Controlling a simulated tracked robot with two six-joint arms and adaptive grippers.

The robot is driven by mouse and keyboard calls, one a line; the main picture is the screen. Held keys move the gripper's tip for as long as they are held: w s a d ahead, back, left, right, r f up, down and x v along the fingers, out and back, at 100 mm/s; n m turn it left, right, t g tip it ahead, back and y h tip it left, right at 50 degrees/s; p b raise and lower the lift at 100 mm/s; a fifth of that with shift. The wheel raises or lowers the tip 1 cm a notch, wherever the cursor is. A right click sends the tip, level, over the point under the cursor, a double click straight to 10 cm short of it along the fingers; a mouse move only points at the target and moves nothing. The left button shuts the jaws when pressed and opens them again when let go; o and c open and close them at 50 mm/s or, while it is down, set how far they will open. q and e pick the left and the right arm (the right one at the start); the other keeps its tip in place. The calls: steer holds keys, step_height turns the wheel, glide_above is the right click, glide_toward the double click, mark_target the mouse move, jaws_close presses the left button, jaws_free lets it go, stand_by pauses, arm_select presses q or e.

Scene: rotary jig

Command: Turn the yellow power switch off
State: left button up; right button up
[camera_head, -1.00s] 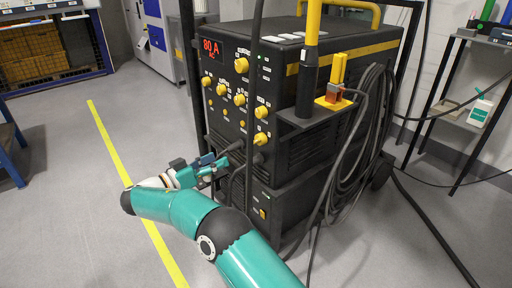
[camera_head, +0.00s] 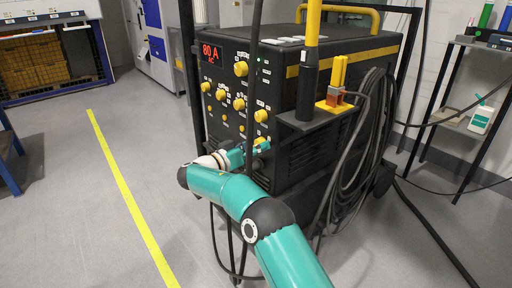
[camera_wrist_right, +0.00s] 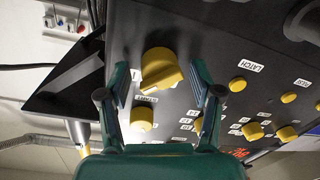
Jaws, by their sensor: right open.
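The yellow switch (camera_wrist_right: 163,70) is a large round knob with a raised bar grip, low at the right edge of the black machine's front panel. In the head view only a bit of it (camera_head: 259,140) shows above my gripper. My right gripper (camera_head: 252,150) is open in front of it. In the right wrist view the fingers (camera_wrist_right: 161,82) stand on either side of the knob, with gaps to both. I cannot tell how far forward the tips reach. The bar lies at a slant in that view. My left gripper is not in view.
A smaller yellow knob (camera_wrist_right: 142,118) sits close to the switch. Several other yellow knobs and a red "80 A" display (camera_head: 210,52) are on the panel. A yellow-handled holder (camera_head: 335,90) and coiled black cables (camera_head: 365,140) are at the machine's right side. The floor at left is clear.

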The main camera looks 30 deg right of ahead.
steer(key=c, duration=1.1)
steer(key=shift+o, duration=0.2)
steer(key=shift+n, duration=0.3)
steer(key=n+p, duration=0.2)
steer(key=n, duration=0.1)
steer(key=shift+r+p, duration=0.15)
steer(key=shift+p, duration=0.2)
steer(key=n+p, duration=0.3)
steer(key=n, duration=0.2)
steer(key=shift+w+n+y+p, duration=0.15)
steer(key=shift+n+y+p, duration=0.15)
steer(key=shift+p, duration=0.05)
steer(key=n+p, duration=0.3)
steer(key=n, duration=0.1)
steer(key=shift+w+g, duration=0.1)
steer(key=shift+g, duration=0.3)
steer(key=shift+n+p, duration=0.8)
steer(key=shift+n, duration=1.3)
steer(key=shift+f, duration=0.2)
